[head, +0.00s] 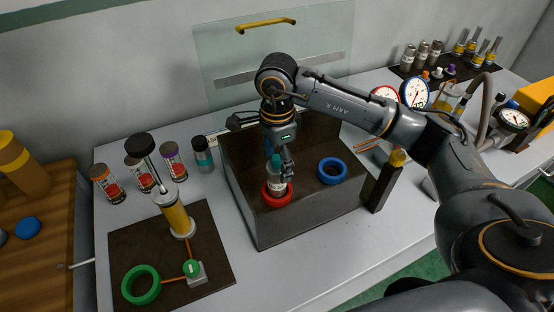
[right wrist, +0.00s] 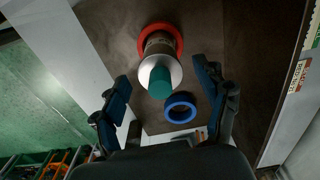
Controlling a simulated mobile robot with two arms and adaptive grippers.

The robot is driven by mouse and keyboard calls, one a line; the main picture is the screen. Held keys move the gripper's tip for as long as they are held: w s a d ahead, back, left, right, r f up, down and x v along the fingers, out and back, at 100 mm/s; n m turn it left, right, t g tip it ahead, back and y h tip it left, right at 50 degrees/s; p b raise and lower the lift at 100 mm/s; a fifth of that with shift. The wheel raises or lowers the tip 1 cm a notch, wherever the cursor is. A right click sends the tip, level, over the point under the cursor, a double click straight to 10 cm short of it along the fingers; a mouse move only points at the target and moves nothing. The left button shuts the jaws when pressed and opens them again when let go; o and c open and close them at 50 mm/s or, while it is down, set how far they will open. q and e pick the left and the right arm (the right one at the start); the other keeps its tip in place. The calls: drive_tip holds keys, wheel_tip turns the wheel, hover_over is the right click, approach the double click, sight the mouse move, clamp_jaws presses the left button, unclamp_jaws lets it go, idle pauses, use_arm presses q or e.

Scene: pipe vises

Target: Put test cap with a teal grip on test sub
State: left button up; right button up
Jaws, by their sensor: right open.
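A test cap with a teal grip (head: 275,178) stands upright in a red ring (head: 277,198) on a dark block. In the right wrist view the teal grip (right wrist: 159,82) tops a pale disc and a brownish body, with the red ring (right wrist: 178,40) around the base. My right gripper (head: 282,158) is directly above and beside the teal grip, partly hiding it. In the right wrist view its fingers (right wrist: 161,76) are spread apart, with the teal grip in line between them and no visible contact. I cannot tell which piece is the test sub. My left gripper is not in view.
A blue ring (head: 332,171) lies on the dark block (head: 300,222), right of the red one. A hand pump (head: 176,212) and a green ring (head: 141,284) are on a dark mat at left. Several capped cylinders stand behind. Gauges (head: 414,92) are at right.

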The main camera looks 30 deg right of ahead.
sight(277, 157)
wheel_tip(277, 157, up, 12)
idle(0.4)
idle(0.4)
